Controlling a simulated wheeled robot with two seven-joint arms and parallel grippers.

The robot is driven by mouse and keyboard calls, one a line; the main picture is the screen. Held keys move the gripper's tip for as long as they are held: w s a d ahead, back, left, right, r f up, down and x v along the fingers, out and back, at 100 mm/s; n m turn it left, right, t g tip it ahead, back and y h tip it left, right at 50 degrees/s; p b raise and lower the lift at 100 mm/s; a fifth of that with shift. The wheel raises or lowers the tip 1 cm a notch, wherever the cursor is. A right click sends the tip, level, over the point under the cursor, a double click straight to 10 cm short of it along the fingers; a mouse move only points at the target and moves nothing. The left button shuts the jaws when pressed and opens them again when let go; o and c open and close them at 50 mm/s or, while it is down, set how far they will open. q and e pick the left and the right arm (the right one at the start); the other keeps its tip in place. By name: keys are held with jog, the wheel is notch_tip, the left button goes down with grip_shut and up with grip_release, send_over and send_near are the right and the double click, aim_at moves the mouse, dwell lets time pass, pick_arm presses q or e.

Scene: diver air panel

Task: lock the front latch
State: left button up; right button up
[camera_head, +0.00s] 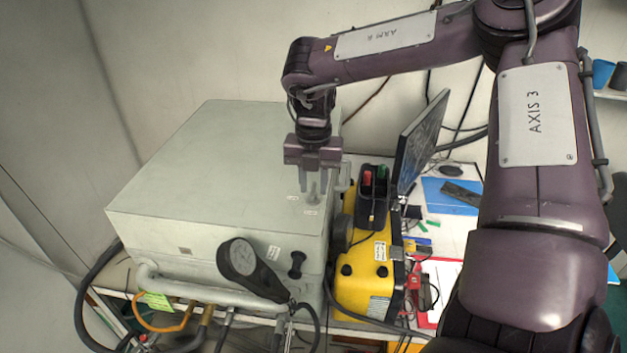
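A large pale grey box (200,170) stands on the bench, its flat lid facing up. A small grey upright fitting (313,187) stands near the lid's right edge, with small white labels beside it. A black knob (297,263) sits on the box's front face, beside another label; I cannot tell which fitting is the front latch. My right gripper (322,180) points down over the lid's right edge. Its fingers look apart, one on each side of the grey fitting; I cannot tell whether they touch it. My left gripper is not in view.
A yellow case (360,270) with a black holder stands close on the right. A monitor (420,140) stands behind it. Hoses hang below the front.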

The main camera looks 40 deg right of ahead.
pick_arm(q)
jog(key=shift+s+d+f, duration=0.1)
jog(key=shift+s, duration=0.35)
pick_arm(e)
jog(key=shift+w, duration=0.1)
grip_shut()
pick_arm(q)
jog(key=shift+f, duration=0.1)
